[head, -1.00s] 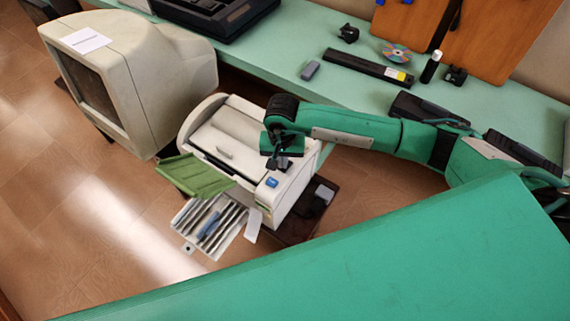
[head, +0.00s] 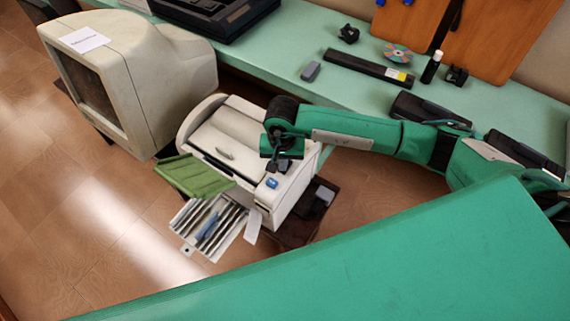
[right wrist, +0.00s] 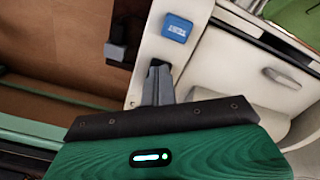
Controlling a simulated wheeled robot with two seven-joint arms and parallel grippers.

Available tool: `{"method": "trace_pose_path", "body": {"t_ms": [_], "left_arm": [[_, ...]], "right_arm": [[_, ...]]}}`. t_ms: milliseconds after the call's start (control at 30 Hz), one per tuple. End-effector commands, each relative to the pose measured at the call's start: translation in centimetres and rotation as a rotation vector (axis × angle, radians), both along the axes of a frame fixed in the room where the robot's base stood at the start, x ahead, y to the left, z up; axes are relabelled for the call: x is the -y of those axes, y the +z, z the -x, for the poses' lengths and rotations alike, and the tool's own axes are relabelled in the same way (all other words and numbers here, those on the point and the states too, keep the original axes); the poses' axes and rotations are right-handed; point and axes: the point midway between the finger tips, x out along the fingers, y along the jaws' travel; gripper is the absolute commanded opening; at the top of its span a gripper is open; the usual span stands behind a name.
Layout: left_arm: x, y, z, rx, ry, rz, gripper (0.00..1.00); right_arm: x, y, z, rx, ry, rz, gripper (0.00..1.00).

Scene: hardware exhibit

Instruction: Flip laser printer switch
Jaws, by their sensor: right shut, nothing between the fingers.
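The beige laser printer (head: 236,138) stands in the middle of the head view, beside the green bench. Its blue switch (head: 272,183) sits on the top at the front right corner and shows as a blue square with light markings in the right wrist view (right wrist: 177,27). My right gripper (head: 284,167) is over the printer's right side, just behind the switch. Its dark fingers (right wrist: 157,66) are shut and empty, pointing along the pale top strip toward the switch, with a small gap in the picture. Whether they touch the printer I cannot tell. My left gripper is out of view.
A green tray flap (head: 195,176) and a tray of pale slats (head: 208,228) stick out from the printer's front. A large beige monitor (head: 165,75) stands to the left. The bench (head: 300,50) behind holds a keyboard-like device, a disc and small parts.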

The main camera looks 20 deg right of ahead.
Motion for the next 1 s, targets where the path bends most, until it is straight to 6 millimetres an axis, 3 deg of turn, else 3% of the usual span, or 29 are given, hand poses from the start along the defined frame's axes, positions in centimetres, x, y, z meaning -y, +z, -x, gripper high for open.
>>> {"method": "trace_pose_path", "body": {"t_ms": [800, 1000], "left_arm": [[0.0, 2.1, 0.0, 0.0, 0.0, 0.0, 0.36], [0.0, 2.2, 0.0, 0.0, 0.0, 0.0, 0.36]], "right_arm": [[0.1, 6.4, -0.1, 0.001, -0.001, 0.002, 0.0], [0.0, 6.9, 0.0, 0.0, 0.0, 0.001, 0.0]]}}
